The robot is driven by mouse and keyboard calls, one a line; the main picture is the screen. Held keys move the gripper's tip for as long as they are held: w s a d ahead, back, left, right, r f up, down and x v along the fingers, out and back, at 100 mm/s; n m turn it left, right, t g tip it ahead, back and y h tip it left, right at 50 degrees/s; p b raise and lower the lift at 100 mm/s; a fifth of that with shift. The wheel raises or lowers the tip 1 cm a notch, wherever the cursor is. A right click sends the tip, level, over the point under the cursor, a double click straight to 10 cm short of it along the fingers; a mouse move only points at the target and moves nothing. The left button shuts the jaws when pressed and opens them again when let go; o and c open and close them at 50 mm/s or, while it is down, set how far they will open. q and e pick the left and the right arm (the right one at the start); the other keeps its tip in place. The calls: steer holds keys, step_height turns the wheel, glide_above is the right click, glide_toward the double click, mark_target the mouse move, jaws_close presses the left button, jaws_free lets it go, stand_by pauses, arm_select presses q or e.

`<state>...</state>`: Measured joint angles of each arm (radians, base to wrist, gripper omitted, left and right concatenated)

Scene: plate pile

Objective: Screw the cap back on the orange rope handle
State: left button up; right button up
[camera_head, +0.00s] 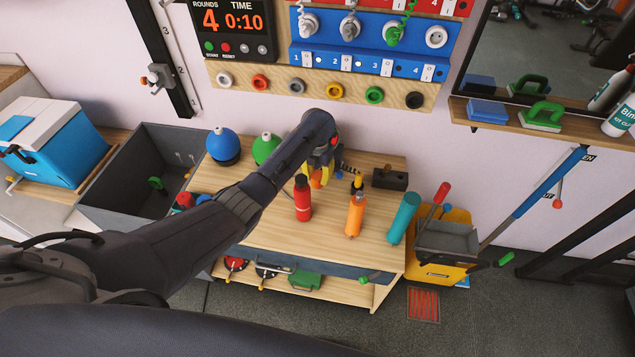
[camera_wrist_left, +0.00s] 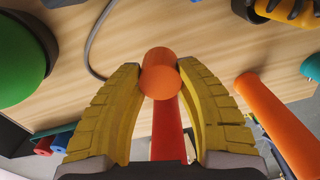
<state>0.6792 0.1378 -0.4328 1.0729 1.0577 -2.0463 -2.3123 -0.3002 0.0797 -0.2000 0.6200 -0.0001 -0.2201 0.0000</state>
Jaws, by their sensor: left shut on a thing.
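My left gripper (camera_head: 320,176) reaches over the wooden bench; its yellow fingers (camera_wrist_left: 160,82) are shut on a small orange cylindrical cap (camera_wrist_left: 160,70). In the head view the cap is mostly hidden by the gripper. A red handle (camera_head: 303,203) stands closer to the gripper and shows beyond the cap in the wrist view (camera_wrist_left: 168,130). My right gripper is not in view.
A dark block (camera_head: 390,179) lies behind the handles. Green (camera_head: 266,148) and blue (camera_head: 223,146) round-topped objects stand at the back left. A grey bin (camera_head: 135,200) is left; a yellow bin (camera_head: 440,262) is right.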

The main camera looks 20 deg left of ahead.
mark_target(318, 175)
arm_select(q)
steer(key=shift+r, duration=2.3)
